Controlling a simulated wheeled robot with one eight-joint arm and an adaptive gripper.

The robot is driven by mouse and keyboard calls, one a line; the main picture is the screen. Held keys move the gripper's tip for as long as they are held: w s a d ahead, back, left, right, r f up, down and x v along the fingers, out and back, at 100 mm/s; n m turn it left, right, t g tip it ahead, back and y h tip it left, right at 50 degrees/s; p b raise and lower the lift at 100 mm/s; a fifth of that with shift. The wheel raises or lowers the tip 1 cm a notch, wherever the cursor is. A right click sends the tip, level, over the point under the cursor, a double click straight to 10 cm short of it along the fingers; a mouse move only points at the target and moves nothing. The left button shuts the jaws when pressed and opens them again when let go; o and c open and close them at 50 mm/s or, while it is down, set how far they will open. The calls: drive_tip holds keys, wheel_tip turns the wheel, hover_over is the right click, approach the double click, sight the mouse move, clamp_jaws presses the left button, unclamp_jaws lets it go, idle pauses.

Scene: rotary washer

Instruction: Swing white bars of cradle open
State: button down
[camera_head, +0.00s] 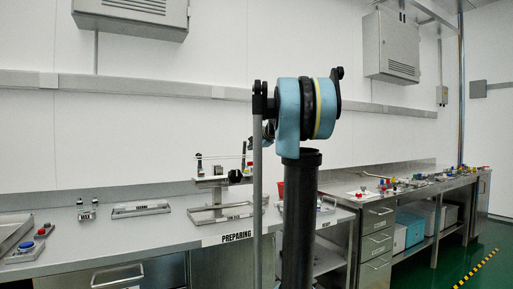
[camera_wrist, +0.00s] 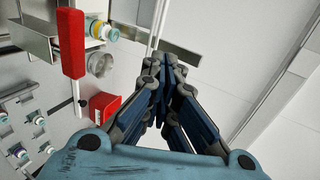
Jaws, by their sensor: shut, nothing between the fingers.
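In the wrist view my gripper (camera_wrist: 164,84) is shut and empty, with its dark blue fingers together. Two thin white bars (camera_wrist: 156,22) run up the picture just beyond the fingertips, close side by side. Whether the fingers touch them cannot be told. A metal cradle-like stand (camera_head: 218,180) shows in the head view on the back of the left counter, with a thin bar across its top and dark parts at its right. My arm stands in front of its right side, and my gripper cannot be made out there.
In the wrist view a red handle (camera_wrist: 71,42), a round metal knob (camera_wrist: 101,64) and a red block (camera_wrist: 104,106) lie left of the fingers. A metal tray (camera_head: 212,213) lies on the counter (camera_head: 125,240). A second bench (camera_head: 400,190) at right holds small coloured items.

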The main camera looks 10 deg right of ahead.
sight(245, 149)
drive_tip(key=w, duration=0.1)
drive_tip(key=w+a, duration=0.1)
drive_tip(key=w, duration=0.2)
drive_tip(key=shift+w+a+f, duration=0.25)
drive_tip(key=shift+w+f, duration=0.05)
drive_tip(key=shift+f, duration=0.05)
drive_tip(key=shift+w+a+r, duration=0.15)
drive_tip(key=shift+w+a, duration=0.05)
drive_tip(key=shift+w, duration=0.45)
